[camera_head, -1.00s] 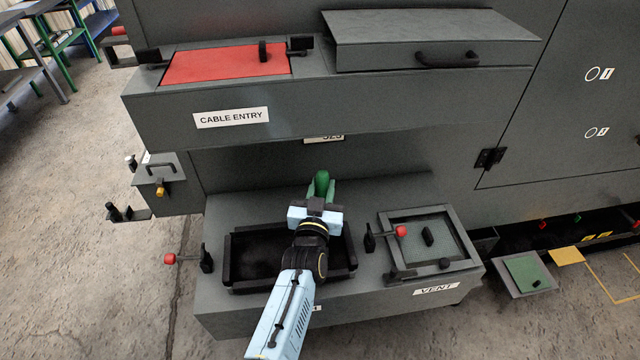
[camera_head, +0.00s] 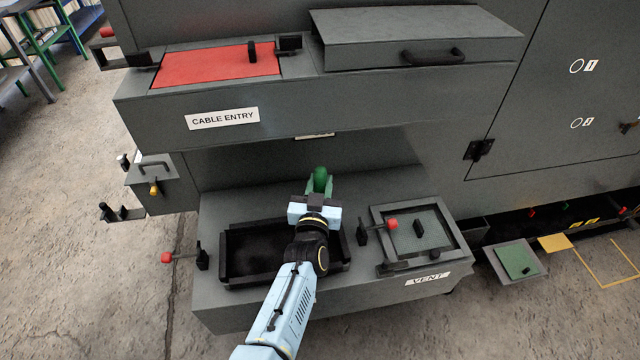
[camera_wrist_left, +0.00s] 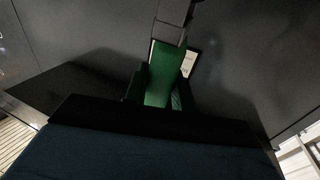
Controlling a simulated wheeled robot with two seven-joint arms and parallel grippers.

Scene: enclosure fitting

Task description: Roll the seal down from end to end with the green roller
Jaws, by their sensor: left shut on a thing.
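The green roller (camera_head: 320,180) is between the fingers of my left gripper (camera_head: 319,189), which is shut on it. My gripper is above the back edge of the black-rimmed opening (camera_head: 232,276) in the lower ledge. In the left wrist view the green roller (camera_wrist_left: 166,75) stands out ahead between the fingers. The opening's black rim shows at its left, front and right; my wrist covers part of it. I cannot tell whether the roller touches anything. I cannot make out the seal separately from the rim. My right gripper is not in view.
Red-knobbed clamps (camera_head: 168,257) and (camera_head: 391,224) flank the opening. A framed vent panel (camera_head: 428,240) lies to its right. The upper ledge with a red panel (camera_head: 215,67) and a handled lid (camera_head: 415,40) overhangs behind. A green plate (camera_head: 517,262) lies at right.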

